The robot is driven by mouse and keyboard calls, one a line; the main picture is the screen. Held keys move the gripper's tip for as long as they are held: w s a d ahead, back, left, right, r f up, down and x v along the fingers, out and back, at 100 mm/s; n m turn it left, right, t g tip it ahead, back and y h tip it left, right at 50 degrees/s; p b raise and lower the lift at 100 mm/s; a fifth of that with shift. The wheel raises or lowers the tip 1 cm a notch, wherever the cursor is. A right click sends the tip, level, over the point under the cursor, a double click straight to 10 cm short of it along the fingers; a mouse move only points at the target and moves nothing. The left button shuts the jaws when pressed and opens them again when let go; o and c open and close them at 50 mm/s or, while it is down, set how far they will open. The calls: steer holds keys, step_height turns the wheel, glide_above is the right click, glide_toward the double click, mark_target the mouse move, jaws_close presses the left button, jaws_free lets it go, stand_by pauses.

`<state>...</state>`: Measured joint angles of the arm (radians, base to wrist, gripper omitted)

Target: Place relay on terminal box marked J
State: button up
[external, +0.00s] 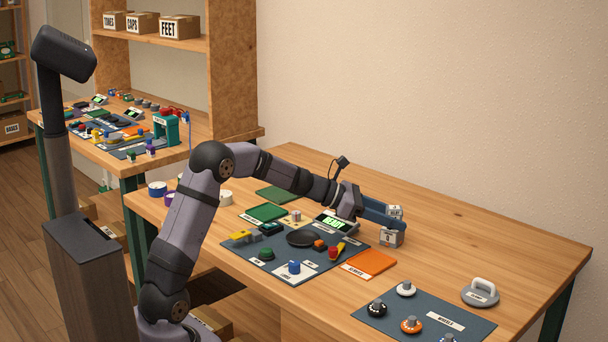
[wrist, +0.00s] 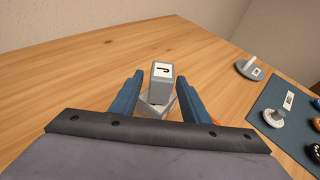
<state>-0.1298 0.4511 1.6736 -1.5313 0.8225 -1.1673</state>
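A small grey block (external: 394,212), apparently the relay, sits directly above a grey box (external: 391,237) with a white label. The label is too small to read surely. In the wrist view, the upper block (wrist: 161,82) has a white top label with a dark J-like mark. Part of the lower grey box (wrist: 150,108) shows beneath it, turned at an angle. My gripper (wrist: 160,75) has its blue fingers on either side of the upper block, with narrow gaps visible. It also shows in the external view (external: 397,218). Whether the blocks touch is partly hidden.
An orange mat (external: 369,263) lies in front of the box. A parts mat (external: 330,262) lies left. Bare wood (external: 480,220) is free behind.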

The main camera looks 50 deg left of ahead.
steer(key=shift+r, duration=0.1)
steer(key=shift+r, duration=0.15)
steer(key=v, duration=1.2)
steer(key=shift+p, duration=0.35)
steer(key=s+d+r+m+g+y+p, duration=0.25)
steer(key=s+m+p, duration=0.35)
steer(key=s+p, duration=0.3)
steer(key=s+d+r+m+g+y+p, duration=0.1)
steer(key=s+r+m+g+p, duration=0.4)
steer(key=p, duration=0.7)
steer(key=s+a+r+m+g+y+p, duration=0.1)
steer(key=s+a+r+m+y+p, duration=0.2)
steer(key=s+r+m+p, duration=0.2)
steer(key=s+a+r+m+g+y+p, duration=0.1)
steer(key=s+a+r+m+y+p, duration=0.2)
steer(key=s+m+p, duration=0.7)
step_height(320, 180, up, 3)
steer(key=m+p, duration=0.1)
steer(key=p, duration=0.4)
steer(key=shift+s+a+f, duration=0.15)
steer(key=shift+s, duration=0.25)
